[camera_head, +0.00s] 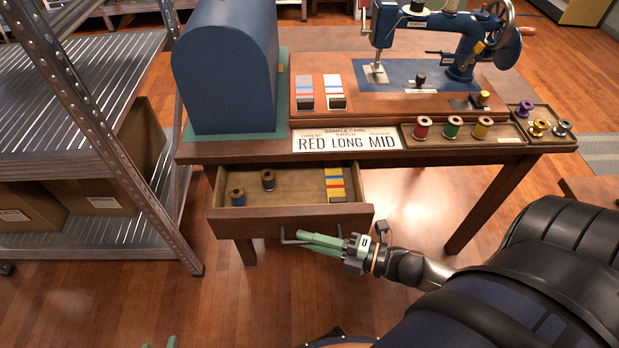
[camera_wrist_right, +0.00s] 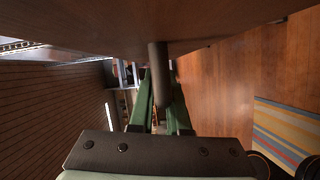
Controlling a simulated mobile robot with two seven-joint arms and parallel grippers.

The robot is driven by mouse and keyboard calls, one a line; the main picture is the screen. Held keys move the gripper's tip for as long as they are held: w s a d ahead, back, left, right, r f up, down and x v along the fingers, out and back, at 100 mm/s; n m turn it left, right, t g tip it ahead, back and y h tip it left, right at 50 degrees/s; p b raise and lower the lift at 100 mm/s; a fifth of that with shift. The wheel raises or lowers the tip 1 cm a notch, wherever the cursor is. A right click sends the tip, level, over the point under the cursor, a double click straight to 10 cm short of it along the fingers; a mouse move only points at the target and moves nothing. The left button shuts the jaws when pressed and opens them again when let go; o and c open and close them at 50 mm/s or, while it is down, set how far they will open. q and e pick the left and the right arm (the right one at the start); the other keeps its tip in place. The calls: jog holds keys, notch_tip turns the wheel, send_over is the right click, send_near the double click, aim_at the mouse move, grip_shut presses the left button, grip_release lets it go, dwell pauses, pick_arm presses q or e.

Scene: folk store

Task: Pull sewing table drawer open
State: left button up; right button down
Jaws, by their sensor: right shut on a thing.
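The sewing table (camera_head: 245,150) has its drawer (camera_head: 280,220) pulled out at the front left. Inside the drawer lie a blue spool (camera_head: 237,198), a brown spool (camera_head: 268,180) and a striped card (camera_head: 335,184). My right gripper (camera_head: 305,240) is at the bar handle (camera_head: 286,236) on the drawer front. In the right wrist view, the green fingers (camera_wrist_right: 160,105) close around the dark handle bar (camera_wrist_right: 159,75) under the drawer front. My left gripper shows only as a small green tip (camera_head: 172,341) at the bottom edge; its opening is hidden.
A metal shelf (camera_head: 90,110) with cardboard boxes (camera_head: 110,180) stands close on the left. On the table are a sewing machine (camera_head: 455,40), a blue case cover (camera_head: 228,70), a sign (camera_head: 345,139) and a spool tray (camera_head: 465,132). Floor before the drawer is clear.

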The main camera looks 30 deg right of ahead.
pick_arm(q)
jog(key=shift+s+d+f+g+p, duration=0.2)
jog(key=shift+s+g+p, duration=0.2)
jog(key=shift+s+p, duration=0.15)
jog(key=shift+s+d+f+g+p, duration=0.1)
jog(key=shift+s+f+g+p, duration=0.05)
jog(key=shift+s+g+p, duration=0.35)
pick_arm(e)
jog(key=s+a, duration=0.3)
jog(key=s, duration=0.3)
jog(key=shift+a, duration=0.3)
jog(key=c, duration=0.9)
grip_release()
